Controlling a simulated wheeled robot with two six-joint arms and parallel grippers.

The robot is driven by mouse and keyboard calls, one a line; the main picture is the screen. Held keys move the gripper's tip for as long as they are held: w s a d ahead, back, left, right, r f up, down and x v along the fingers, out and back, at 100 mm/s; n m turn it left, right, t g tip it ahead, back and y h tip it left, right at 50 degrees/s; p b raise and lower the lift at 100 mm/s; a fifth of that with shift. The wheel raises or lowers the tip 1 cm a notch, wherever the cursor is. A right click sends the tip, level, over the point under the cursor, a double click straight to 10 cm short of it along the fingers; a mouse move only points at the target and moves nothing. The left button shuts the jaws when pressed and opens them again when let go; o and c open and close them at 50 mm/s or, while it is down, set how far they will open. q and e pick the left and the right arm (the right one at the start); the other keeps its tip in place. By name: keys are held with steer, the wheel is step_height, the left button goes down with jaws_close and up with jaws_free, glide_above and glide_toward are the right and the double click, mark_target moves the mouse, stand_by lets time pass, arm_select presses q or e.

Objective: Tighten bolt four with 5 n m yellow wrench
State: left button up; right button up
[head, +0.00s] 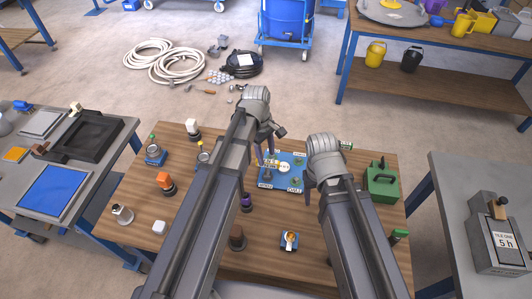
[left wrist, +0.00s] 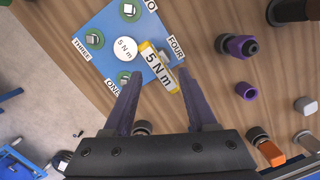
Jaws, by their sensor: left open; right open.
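The blue plate (head: 270,182) lies on the wooden table under my left arm. In the left wrist view the plate (left wrist: 98,53) shows labels one to four, bolts on green rounds and a white 5 N m disc (left wrist: 125,47). The yellow wrench (left wrist: 158,68), marked 5 N m, stands over the plate beside the FOUR label (left wrist: 175,47) and hides bolt four. My left gripper (left wrist: 160,86) is open, its fingers on either side of the wrench's near end without visible contact. My right gripper (head: 324,160) is open and empty at the plate's right; its fingertips are mostly hidden.
A green box (head: 382,181) stands at the table's right. Purple parts (left wrist: 241,46), an orange part (left wrist: 271,153) and other small pieces stand around the plate. A side table with a blue mat (head: 55,190) is at left, and a grey bench with a timer box (head: 497,240) at right.

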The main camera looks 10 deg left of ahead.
mark_target(268, 167)
arm_select(q)
steer(key=shift+f, duration=0.15)
arm_select(e)
steer(key=shift+f, duration=0.15)
arm_select(q)
steer(key=f+b, duration=0.5)
steer(key=d+f+b, duration=0.1)
steer(key=f+b, duration=0.1)
steer(key=shift+s+f+b, duration=0.25)
steer(key=shift+b, duration=0.1)
arm_select(e)
step_height(268, 167, down, 8)
steer(key=shift+r, duration=0.25)
arm_select(q)
jaws_close()
stand_by(0.4)
